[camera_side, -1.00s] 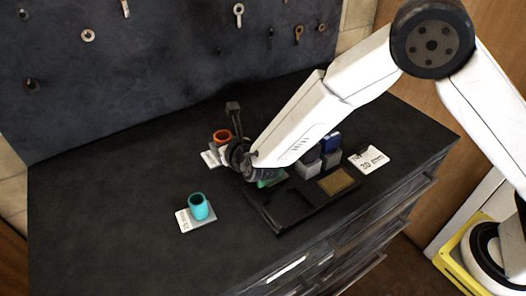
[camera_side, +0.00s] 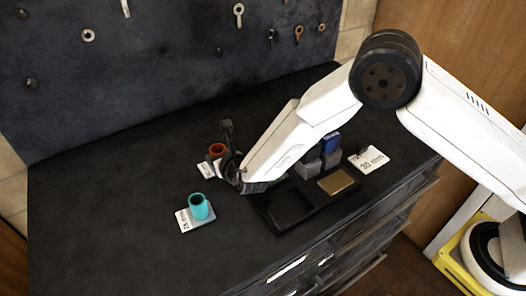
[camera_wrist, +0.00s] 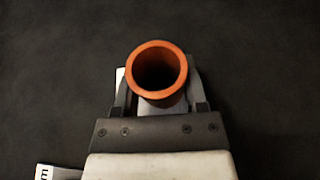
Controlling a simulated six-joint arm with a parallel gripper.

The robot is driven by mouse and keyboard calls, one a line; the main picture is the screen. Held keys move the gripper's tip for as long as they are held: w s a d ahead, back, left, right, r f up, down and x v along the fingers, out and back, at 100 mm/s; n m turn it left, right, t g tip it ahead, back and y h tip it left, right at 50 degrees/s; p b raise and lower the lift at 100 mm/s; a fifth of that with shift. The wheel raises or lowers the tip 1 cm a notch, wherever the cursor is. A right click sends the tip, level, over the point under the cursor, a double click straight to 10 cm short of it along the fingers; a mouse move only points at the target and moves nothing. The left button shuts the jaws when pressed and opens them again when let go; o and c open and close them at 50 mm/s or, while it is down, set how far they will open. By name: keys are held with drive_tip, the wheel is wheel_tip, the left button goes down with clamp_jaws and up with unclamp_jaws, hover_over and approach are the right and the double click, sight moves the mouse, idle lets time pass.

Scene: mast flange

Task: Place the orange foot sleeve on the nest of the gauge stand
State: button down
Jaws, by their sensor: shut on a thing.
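The orange foot sleeve (camera_wrist: 159,73) sits between the fingers of my gripper (camera_wrist: 158,97) in the wrist view, its round open end facing the camera. My gripper is shut on it. In the side view, the sleeve's orange rim (camera_side: 217,150) shows just beyond my dark gripper (camera_side: 224,163), toward the back left of the bench. The gripper hides the sleeve's lower part, so I cannot tell its height above the bench. I cannot make out the gauge stand or its nest for certain.
A black tray (camera_side: 283,228) holds a gold square (camera_side: 337,182). Grey blocks (camera_side: 308,165), a blue piece (camera_side: 331,142) and a "30 mm" card (camera_side: 370,160) are at right.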

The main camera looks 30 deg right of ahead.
drive_tip(key=shift+f, duration=0.3)
drive_tip(key=shift+c, duration=0.7)
unclamp_jaws()
drive_tip(key=shift+r, duration=0.2)
drive_tip(key=shift+s, duration=0.2)
drive_tip(key=shift+v, duration=5.85)
drive_tip(key=shift+o, duration=0.4)
